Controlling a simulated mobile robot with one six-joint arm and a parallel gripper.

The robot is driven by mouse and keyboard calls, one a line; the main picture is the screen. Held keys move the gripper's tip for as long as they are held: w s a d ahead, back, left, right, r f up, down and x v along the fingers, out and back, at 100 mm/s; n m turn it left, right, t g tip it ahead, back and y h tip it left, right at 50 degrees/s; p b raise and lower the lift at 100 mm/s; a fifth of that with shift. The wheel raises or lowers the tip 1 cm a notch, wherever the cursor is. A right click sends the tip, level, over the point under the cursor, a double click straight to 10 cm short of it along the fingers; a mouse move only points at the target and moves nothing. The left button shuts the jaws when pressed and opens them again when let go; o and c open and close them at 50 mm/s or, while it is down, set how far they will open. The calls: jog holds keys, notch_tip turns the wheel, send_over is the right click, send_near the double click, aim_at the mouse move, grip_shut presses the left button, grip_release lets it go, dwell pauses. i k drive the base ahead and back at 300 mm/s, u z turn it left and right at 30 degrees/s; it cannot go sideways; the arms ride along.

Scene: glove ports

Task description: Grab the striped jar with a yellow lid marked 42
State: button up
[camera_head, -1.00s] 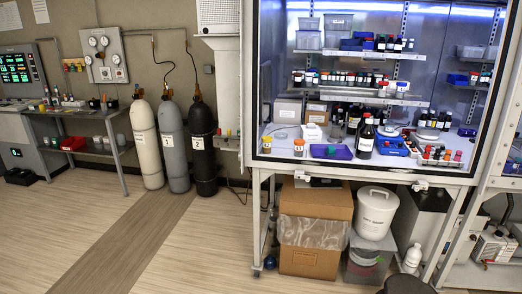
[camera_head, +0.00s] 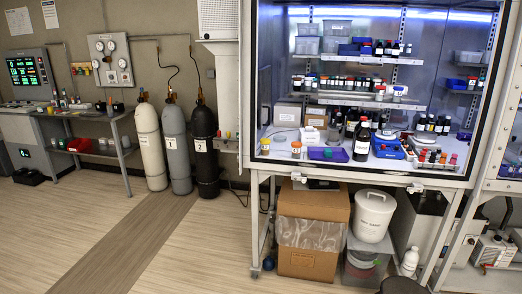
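A small jar with a yellow lid (camera_head: 265,146) stands at the front left of the lit cabinet's work surface. Its body looks pale with darker parts; stripes and a number are too small to make out. A similar jar with an orange lid (camera_head: 296,149) stands to its right. Several more small jars with colored lids stand on the cabinet shelves, and their markings are not readable.
A purple tray (camera_head: 340,154), a dark bottle (camera_head: 361,143) and a blue device (camera_head: 388,150) are right of the jars. A cardboard box (camera_head: 305,264) and a white bucket (camera_head: 373,216) fill space below. Gas cylinders (camera_head: 150,145) stand at left. The left floor is clear.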

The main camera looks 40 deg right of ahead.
aim_at(265, 142)
jog(key=z, duration=0.1)
jog(key=i, duration=0.95)
jog(key=u, duration=0.05)
